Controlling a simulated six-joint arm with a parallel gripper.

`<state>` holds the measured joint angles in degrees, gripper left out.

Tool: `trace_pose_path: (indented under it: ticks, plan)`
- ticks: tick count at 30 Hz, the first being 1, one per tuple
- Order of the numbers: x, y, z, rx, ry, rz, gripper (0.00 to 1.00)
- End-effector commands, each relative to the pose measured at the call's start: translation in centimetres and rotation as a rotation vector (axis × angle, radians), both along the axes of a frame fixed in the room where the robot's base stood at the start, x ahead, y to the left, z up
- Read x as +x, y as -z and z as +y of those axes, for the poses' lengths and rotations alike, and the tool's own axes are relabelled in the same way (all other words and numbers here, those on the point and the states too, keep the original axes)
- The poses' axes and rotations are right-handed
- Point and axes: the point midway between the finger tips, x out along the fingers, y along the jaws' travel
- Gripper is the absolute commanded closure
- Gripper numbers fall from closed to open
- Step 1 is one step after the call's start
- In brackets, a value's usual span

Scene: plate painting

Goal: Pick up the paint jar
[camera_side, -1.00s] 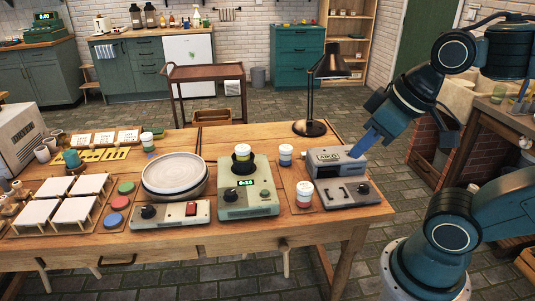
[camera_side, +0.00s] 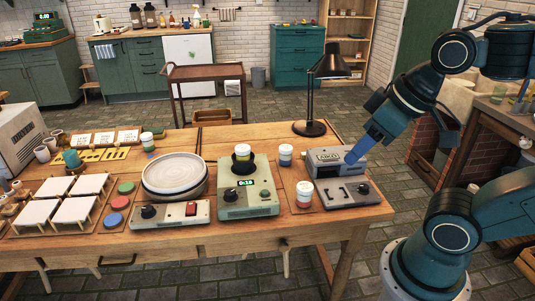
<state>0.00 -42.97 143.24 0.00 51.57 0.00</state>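Several small white paint jars with coloured bands stand on the workbench, and I cannot tell which one the task means. One jar (camera_side: 304,195) with an orange-red band stands just left of the grey machine. Another jar (camera_side: 286,155) stands behind it. A third jar (camera_side: 243,152) sits on top of the green scale (camera_side: 262,196), which has a lit display. One more jar (camera_side: 147,140) stands behind the round turntable. My gripper (camera_side: 356,156) points down-left at the top right of the grey machine (camera_side: 346,193), apart from these jars. Its blue fingers overlap in this view, so their opening is unclear.
A black desk lamp (camera_side: 310,128) stands behind the machine, near my gripper. The round turntable (camera_side: 175,172) is at centre left. Small white-topped stands (camera_side: 75,210) and coloured discs (camera_side: 116,203) lie further left. A narrow strip of bench at the front is clear.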

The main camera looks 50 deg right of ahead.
Motion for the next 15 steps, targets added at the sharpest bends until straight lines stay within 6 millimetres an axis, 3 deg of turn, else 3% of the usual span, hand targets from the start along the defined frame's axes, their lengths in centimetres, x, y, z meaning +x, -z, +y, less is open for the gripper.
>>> trace_pose_path:
  ticks: [1,4,15]
  plan:
    - [0.00,0.00,0.00,0.000,0.000,0.000,0.43]
    - [0.00,0.00,0.00,0.000,0.000,0.000,0.26]
    - [0.26,-0.14,-0.02,0.000,-0.001,0.001,0.26]
